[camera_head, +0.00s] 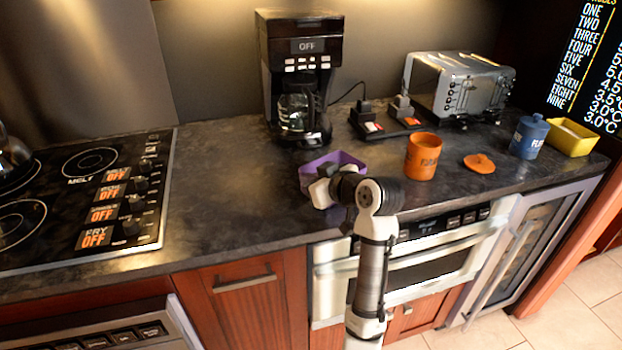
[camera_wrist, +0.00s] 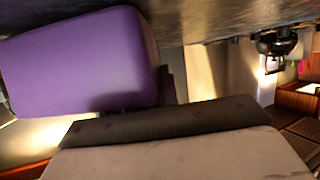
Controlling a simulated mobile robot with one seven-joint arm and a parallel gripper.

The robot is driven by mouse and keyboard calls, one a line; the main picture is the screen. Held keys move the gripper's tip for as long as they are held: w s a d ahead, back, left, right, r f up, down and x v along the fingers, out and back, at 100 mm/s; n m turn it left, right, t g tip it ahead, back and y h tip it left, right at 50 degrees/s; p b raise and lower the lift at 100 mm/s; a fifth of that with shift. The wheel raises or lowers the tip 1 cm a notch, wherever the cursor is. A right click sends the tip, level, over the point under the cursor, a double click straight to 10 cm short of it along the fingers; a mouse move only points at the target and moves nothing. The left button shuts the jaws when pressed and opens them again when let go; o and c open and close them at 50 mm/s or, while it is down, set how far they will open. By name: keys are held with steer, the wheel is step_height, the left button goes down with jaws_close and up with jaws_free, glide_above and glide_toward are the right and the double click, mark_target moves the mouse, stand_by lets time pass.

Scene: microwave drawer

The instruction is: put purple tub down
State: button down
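The purple tub (camera_head: 333,164) is over the dark countertop (camera_head: 240,205), near its front edge and in front of the coffee maker. My gripper (camera_head: 335,182) reaches it from the front and hides part of its near side. In the wrist view the purple tub (camera_wrist: 85,62) fills the upper left, close to the camera. A dark finger shows at its right side and a sliver of grey at its left, so my gripper looks shut on it. The tub's underside is hidden in the head view; I cannot tell whether it touches the counter.
An orange canister (camera_head: 422,157) stands to the right, with an orange lid (camera_head: 479,163) beyond it. The counter left of the tub is clear up to the stove (camera_head: 90,200).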

steer(key=shift+f, duration=0.15)
steer(key=c, duration=1.7)
jaws_free()
steer(key=shift+r, duration=0.25)
steer(key=b+v, duration=0.2)
steer(key=v, duration=1)
steer(key=shift+w+a, duration=0.1)
